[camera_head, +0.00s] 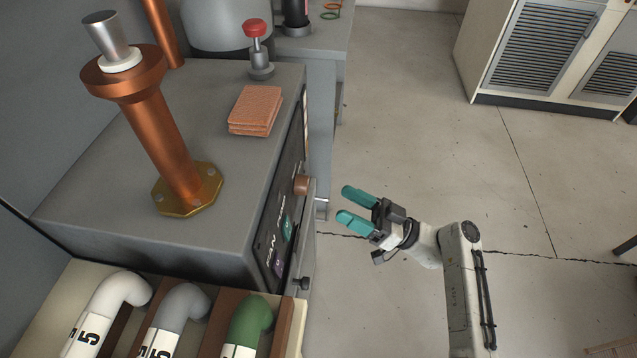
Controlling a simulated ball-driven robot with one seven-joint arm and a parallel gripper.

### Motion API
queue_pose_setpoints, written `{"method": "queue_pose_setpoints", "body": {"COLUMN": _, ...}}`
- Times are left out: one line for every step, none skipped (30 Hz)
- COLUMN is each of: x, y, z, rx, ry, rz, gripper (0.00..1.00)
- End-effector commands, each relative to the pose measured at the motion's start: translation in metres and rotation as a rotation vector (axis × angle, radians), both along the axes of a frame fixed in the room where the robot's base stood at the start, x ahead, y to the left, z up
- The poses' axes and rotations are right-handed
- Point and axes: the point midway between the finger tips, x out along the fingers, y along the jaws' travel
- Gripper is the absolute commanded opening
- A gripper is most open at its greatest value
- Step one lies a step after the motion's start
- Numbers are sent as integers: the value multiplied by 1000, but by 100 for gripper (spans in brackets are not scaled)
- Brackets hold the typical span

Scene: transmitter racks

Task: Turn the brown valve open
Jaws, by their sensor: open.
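A round brown knob (301,185), which looks like the brown valve, sticks out from the dark front panel (274,228) of the grey cabinet. It sits near the panel's upper edge, seen from above and side-on, so its turn position cannot be told. My gripper (345,206) is to the right of the knob, in front of the panel. Its two teal fingers are apart and point left toward the panel. Nothing is between them, and there is a clear gap to the knob.
The panel also bears a teal knob (287,228) and a purple one (278,262). Below is a black knob (302,283). A copper column (165,145), folded cloth (256,110) and red-topped valve (256,45) stand on the cabinet. Floor (420,130) to the right is clear.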

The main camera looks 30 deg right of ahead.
Motion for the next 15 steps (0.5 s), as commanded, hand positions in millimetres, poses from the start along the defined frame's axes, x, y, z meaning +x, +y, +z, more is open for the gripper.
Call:
{"method": "queue_pose_setpoints", "body": {"x": 6, "y": 7, "z": 6, "rx": -2, "ry": -2, "rz": 3, "gripper": 67}}
{"method": "queue_pose_setpoints", "body": {"x": 10, "y": 11, "z": 8, "rx": -2, "ry": -2, "rz": 3, "gripper": 67}}
{"method": "queue_pose_setpoints", "body": {"x": 15, "y": 16, "z": 11, "rx": -2, "ry": -1, "rz": 5, "gripper": 67}}
{"method": "queue_pose_setpoints", "body": {"x": 18, "y": 20, "z": 13, "rx": -2, "ry": -1, "rz": 5, "gripper": 67}}
{"method": "queue_pose_setpoints", "body": {"x": 22, "y": 23, "z": 15, "rx": -1, "ry": 0, "rz": 5, "gripper": 67}}
{"method": "queue_pose_setpoints", "body": {"x": 27, "y": 28, "z": 17, "rx": -1, "ry": 0, "rz": 4, "gripper": 67}}
{"method": "queue_pose_setpoints", "body": {"x": 30, "y": 31, "z": 19, "rx": -1, "ry": 0, "rz": 4, "gripper": 67}}
{"method": "queue_pose_setpoints", "body": {"x": 33, "y": 34, "z": 21, "rx": -1, "ry": 1, "rz": 4, "gripper": 67}}
{"method": "queue_pose_setpoints", "body": {"x": 37, "y": 38, "z": 23, "rx": -1, "ry": 0, "rz": 4, "gripper": 67}}
{"method": "queue_pose_setpoints", "body": {"x": 40, "y": 41, "z": 24, "rx": -1, "ry": 1, "rz": 5, "gripper": 67}}
{"method": "queue_pose_setpoints", "body": {"x": 42, "y": 43, "z": 26, "rx": 0, "ry": 1, "rz": 4, "gripper": 67}}
{"method": "queue_pose_setpoints", "body": {"x": 45, "y": 46, "z": 27, "rx": 0, "ry": 1, "rz": 4, "gripper": 67}}
{"method": "queue_pose_setpoints", "body": {"x": 46, "y": 48, "z": 28, "rx": 0, "ry": 1, "rz": 4, "gripper": 67}}
{"method": "queue_pose_setpoints", "body": {"x": 48, "y": 49, "z": 28, "rx": 0, "ry": 2, "rz": 3, "gripper": 67}}
{"method": "queue_pose_setpoints", "body": {"x": 50, "y": 51, "z": 29, "rx": 0, "ry": 2, "rz": 2, "gripper": 67}}
